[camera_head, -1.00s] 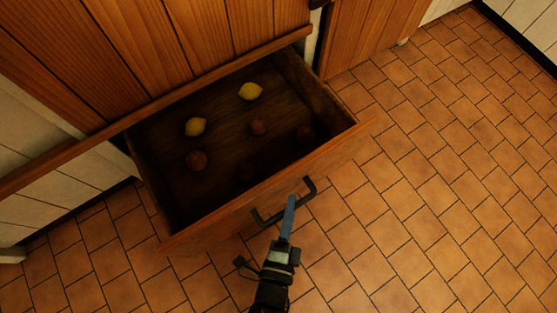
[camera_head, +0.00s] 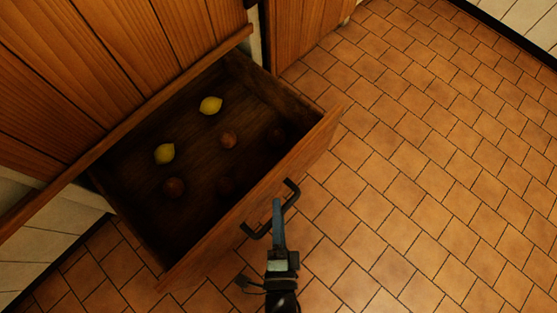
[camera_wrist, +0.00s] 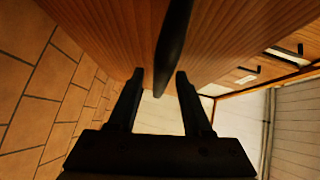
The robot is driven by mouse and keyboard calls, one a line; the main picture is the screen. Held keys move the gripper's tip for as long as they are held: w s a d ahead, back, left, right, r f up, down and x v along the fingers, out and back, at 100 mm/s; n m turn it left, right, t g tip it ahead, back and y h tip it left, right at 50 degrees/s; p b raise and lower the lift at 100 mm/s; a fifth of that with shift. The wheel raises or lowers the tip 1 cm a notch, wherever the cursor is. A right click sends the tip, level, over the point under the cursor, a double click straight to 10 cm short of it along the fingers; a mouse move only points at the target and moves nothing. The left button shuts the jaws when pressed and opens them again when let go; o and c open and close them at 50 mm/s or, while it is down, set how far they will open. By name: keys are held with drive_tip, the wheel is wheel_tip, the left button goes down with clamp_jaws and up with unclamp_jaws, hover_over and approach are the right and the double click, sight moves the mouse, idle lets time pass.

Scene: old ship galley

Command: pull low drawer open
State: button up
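The low drawer (camera_head: 245,228) is pulled well out of the wooden cabinet, and its inside shows from above. Its dark bar handle (camera_head: 288,199) is on the front panel. My gripper (camera_head: 277,206) is at the handle, and a finger overlaps the bar in the head view. In the wrist view the fingers of my gripper (camera_wrist: 159,73) are apart, with the dark handle bar (camera_wrist: 172,45) between them, nearer the right finger. A gap shows beside the bar on the left. I cannot tell whether either finger touches it.
Two lemons (camera_head: 210,105) and several round brownish things (camera_head: 174,188) lie in the drawer. The cabinet front (camera_head: 110,70) rises behind it. The tiled floor (camera_head: 430,180) is clear to the right. More dark handles (camera_wrist: 281,50) show in the wrist view.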

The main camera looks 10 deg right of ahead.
drive_tip(key=shift+s, duration=0.1)
drive_tip(key=p+v, duration=0.4)
drive_tip(key=v, duration=0.8)
drive_tip(key=shift+s+p, duration=0.4)
drive_tip(key=shift+a, duration=0.1)
